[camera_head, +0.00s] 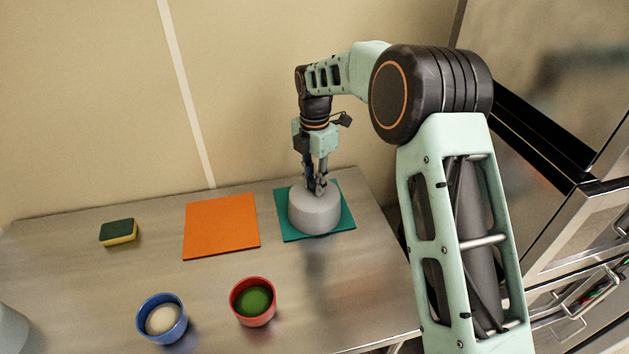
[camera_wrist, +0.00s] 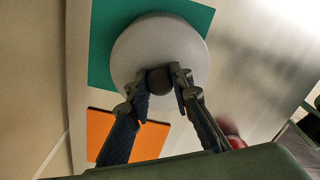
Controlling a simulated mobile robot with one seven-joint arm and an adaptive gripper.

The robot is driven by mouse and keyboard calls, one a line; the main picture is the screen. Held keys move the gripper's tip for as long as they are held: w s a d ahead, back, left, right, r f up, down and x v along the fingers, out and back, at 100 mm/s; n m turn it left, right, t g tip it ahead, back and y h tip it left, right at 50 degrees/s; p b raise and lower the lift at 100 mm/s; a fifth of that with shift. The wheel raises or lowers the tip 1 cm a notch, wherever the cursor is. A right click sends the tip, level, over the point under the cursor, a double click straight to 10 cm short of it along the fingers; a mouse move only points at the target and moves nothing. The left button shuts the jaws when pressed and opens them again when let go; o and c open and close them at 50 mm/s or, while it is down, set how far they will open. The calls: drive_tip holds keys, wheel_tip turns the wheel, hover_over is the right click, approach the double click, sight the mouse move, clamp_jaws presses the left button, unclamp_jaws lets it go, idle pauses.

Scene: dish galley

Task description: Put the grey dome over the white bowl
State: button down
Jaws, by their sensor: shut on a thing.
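The grey dome (camera_head: 315,213) is over the teal mat (camera_head: 346,222) on the right part of the table. In the wrist view the dome (camera_wrist: 135,48) fills the upper middle, with the teal mat (camera_wrist: 101,62) around it. My gripper (camera_head: 318,190) is shut on the dome's dark round knob (camera_wrist: 158,81), one finger on each side. I cannot tell whether the dome rests on the mat or hangs just above it. The white bowl does not show in either view; anything under the dome is hidden.
An orange mat (camera_head: 221,226) lies left of the teal one. A red cup with green contents (camera_head: 253,301) and a blue cup with a pale content (camera_head: 162,318) stand in front. A sponge (camera_head: 118,232) lies at the left. Wall behind; steel cabinet (camera_head: 580,230) at right.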

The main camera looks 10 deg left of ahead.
drive_tip(key=c, duration=1.7)
unclamp_jaws()
drive_tip(key=shift+o, duration=0.2)
